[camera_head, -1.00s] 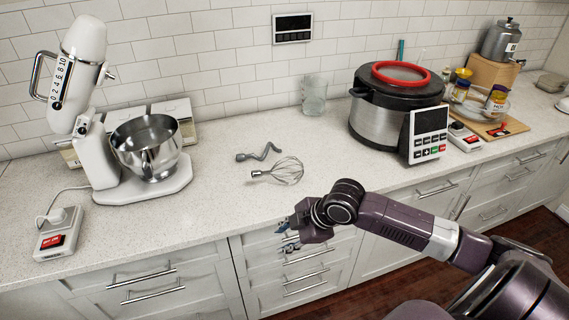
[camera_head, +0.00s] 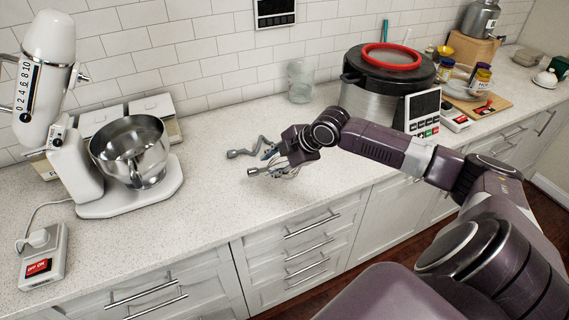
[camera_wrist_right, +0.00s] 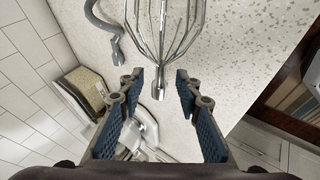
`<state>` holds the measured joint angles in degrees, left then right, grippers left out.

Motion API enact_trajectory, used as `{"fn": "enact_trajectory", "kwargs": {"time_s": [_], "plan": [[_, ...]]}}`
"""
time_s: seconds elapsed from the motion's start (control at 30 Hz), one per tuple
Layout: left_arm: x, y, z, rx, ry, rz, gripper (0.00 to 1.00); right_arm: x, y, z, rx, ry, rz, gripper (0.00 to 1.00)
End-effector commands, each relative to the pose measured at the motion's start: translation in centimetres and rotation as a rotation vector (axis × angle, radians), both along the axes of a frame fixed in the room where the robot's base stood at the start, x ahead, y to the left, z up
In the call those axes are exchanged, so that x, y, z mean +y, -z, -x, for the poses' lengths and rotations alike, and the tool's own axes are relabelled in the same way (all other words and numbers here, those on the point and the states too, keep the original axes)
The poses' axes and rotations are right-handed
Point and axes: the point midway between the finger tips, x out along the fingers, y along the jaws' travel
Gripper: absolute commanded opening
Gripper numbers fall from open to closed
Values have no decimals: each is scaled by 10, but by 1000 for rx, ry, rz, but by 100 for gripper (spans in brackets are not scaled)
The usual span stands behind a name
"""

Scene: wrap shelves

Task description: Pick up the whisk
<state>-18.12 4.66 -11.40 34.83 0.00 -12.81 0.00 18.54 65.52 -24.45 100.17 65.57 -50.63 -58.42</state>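The whisk lies on the white speckled counter; its metal hub (camera_head: 254,171) shows in the head view, while my right gripper hides much of its wire loops. In the right wrist view the whisk (camera_wrist_right: 168,32) has its wires at the top and its hub pointing down between the fingertips. My right gripper (camera_head: 272,162) is over the whisk from the right. Its blue-padded fingers (camera_wrist_right: 158,92) are open, one on each side of the hub, with gaps on both sides. I cannot tell the remaining height. My left gripper is not in view.
A grey dough hook (camera_head: 241,153) lies just behind the whisk, close to my fingers. A stand mixer with a steel bowl (camera_head: 130,150) stands left. A glass (camera_head: 300,82) and a big cooker (camera_head: 370,98) stand behind and right. The counter left of the whisk is clear.

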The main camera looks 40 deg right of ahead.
Motion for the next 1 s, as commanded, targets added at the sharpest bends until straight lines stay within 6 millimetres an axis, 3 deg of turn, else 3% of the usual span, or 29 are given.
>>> {"fn": "enact_trajectory", "kwargs": {"time_s": [0.17, 0.4, 0.63, 0.93, 1.0], "plan": [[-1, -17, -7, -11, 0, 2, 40, 7, 15, -13, 1, 0, -4, 31], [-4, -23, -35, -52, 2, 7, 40, 11, 34, -25, 1, 0, -1, 31], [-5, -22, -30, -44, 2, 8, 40, 11, 36, -26, 0, -1, 1, 31], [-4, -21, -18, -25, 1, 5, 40, 10, 36, -26, 1, 0, 0, 1], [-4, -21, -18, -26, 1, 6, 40, 10, 36, -26, 1, 0, 0, 0]]}}
